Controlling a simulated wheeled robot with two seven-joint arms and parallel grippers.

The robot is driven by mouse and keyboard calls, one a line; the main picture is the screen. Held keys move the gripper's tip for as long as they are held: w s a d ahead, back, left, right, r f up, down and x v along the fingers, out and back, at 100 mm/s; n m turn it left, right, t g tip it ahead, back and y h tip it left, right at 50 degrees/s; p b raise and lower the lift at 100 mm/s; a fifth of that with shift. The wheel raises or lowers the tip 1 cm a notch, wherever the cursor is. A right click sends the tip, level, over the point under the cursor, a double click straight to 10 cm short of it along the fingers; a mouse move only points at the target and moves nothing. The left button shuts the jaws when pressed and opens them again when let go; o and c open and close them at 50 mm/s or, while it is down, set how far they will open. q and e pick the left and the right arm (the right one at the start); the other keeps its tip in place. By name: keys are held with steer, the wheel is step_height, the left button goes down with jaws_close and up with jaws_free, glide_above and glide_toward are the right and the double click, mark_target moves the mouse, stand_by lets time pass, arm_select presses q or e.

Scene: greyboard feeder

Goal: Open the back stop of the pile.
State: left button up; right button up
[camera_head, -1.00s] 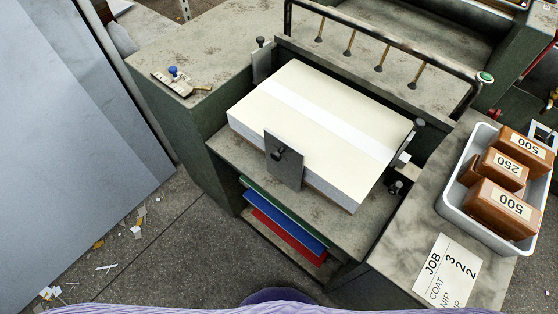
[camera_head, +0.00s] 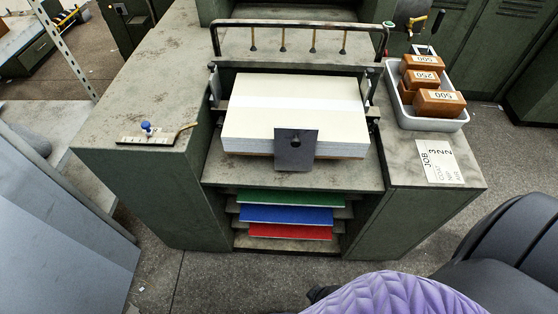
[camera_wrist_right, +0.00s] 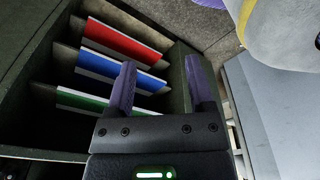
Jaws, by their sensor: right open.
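The pile (camera_head: 295,105) of cream sheets with a white band lies on the feeder's board in the head view. A dark grey plate with a round black knob, apparently the back stop (camera_head: 296,160), stands upright against the pile's near face. Side posts with black knobs stand left and right of the pile. My right gripper (camera_wrist_right: 160,65) shows in the right wrist view. It is open and empty, with two purple-grey fingers apart, in front of the shelves under the pile. The back stop is not seen in that view. My left gripper is not in view.
Green, blue and red boards (camera_head: 287,215) lie on shelves below the pile. A bar (camera_head: 300,24) crosses behind it. A white tray (camera_head: 431,122) of labelled brown blocks and a job card (camera_head: 439,162) are on the right top. The left top holds a blue-knobbed tool (camera_head: 147,131).

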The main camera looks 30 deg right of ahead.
steer(key=w+a+r+t+y+p, duration=0.15)
steer(key=w+a+r+t, duration=0.35)
steer(key=w+r, duration=0.55)
steer(key=w+a+r+t+y, duration=0.3)
steer(key=w+r+t, duration=0.4)
steer(key=r, duration=0.6)
steer(key=m+t+h, duration=0.2)
steer(key=m+h, duration=0.7)
steer(key=h, duration=0.5)
glide_toward(296, 144)
steer(key=b+x, duration=0.3)
steer(key=x, duration=0.5)
steer(key=shift+w+d+f, duration=0.1)
steer(key=shift+w+f, duration=0.05)
steer(key=shift+w, duration=0.05)
steer(key=shift+w+d, duration=0.1)
steer(key=shift+w, duration=0.05)
